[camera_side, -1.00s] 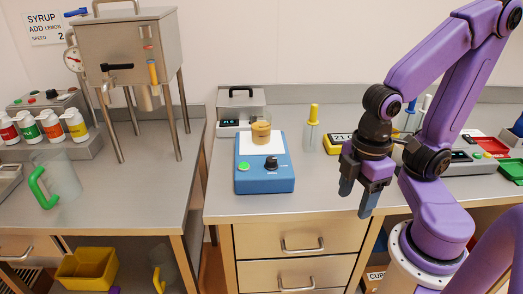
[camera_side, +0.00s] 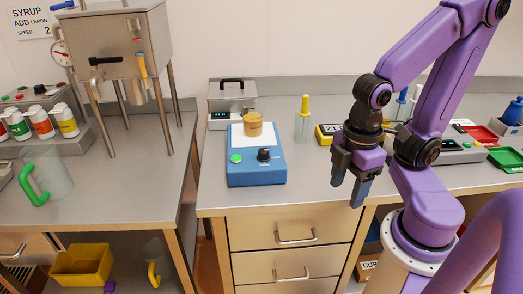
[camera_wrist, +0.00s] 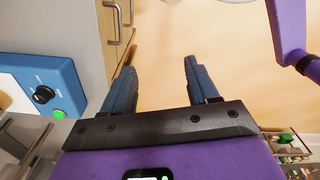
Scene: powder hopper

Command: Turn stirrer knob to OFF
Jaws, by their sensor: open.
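The stirrer is a blue box (camera_side: 256,172) with a white top plate, on the steel bench in the side view. Its black knob (camera_side: 263,155) sits on the sloped front, right of a lit green button (camera_side: 236,158). A beaker (camera_side: 253,124) with tan contents stands on the plate. In the wrist view the knob (camera_wrist: 43,94) shows at the left; its setting is too small to read. My gripper (camera_side: 347,192) is open and empty, pointing down near the bench's front edge, to the right of the stirrer and apart from it.
A dropper bottle (camera_side: 304,122) with a yellow top and a yellow timer (camera_side: 328,133) stand right of the stirrer. A grey lidded box (camera_side: 232,103) stands behind it. The bench between stirrer and gripper is clear.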

